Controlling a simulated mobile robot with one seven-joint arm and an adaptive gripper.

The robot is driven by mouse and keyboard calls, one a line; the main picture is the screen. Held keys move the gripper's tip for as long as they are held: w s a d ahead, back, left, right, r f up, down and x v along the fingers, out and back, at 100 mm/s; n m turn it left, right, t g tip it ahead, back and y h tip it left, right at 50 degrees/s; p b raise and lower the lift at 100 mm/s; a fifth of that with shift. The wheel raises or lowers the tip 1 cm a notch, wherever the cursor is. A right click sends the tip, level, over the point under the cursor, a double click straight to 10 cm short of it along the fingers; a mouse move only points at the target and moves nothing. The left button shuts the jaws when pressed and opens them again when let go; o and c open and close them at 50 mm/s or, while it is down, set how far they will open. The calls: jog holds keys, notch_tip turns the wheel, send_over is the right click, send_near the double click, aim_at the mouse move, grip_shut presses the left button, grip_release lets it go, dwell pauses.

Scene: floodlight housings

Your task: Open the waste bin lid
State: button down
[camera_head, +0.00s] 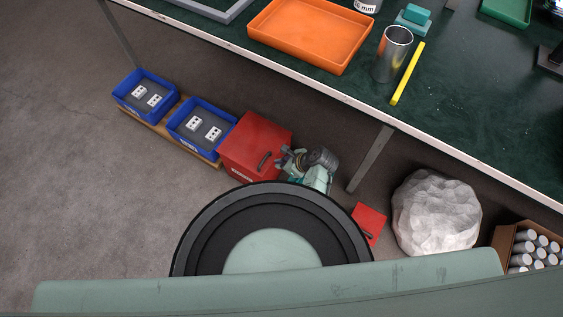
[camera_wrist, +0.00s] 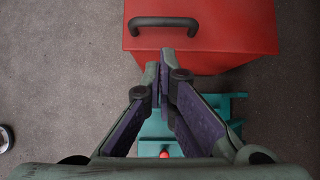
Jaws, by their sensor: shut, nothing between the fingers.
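The waste bin (camera_head: 248,150) is a red box on the floor beside the workbench. Its flat red lid (camera_head: 262,133) lies shut, with a dark bar handle (camera_head: 265,161) near its front edge. In the wrist view the lid (camera_wrist: 225,25) fills the top, with the handle (camera_wrist: 165,22) across it. My gripper (camera_wrist: 165,60) is shut and empty, with its fingertips just short of the handle and apart from it in the picture. The height gap cannot be told. In the head view my gripper (camera_head: 286,157) shows right of the handle.
Two blue crates (camera_head: 127,104) (camera_head: 181,137) with white sockets stand left of the bin. A teal object (camera_wrist: 205,110) lies below my gripper. A smaller red item (camera_head: 369,222), a pale rock-like lump (camera_head: 436,213) and a carton (camera_head: 500,238) are at right. The workbench edge (camera_head: 330,92) runs above.

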aim_at(268, 165)
jog(key=x, duration=0.6)
jog(key=shift+w+a+f, duration=0.2)
jog(key=shift+f, duration=0.1)
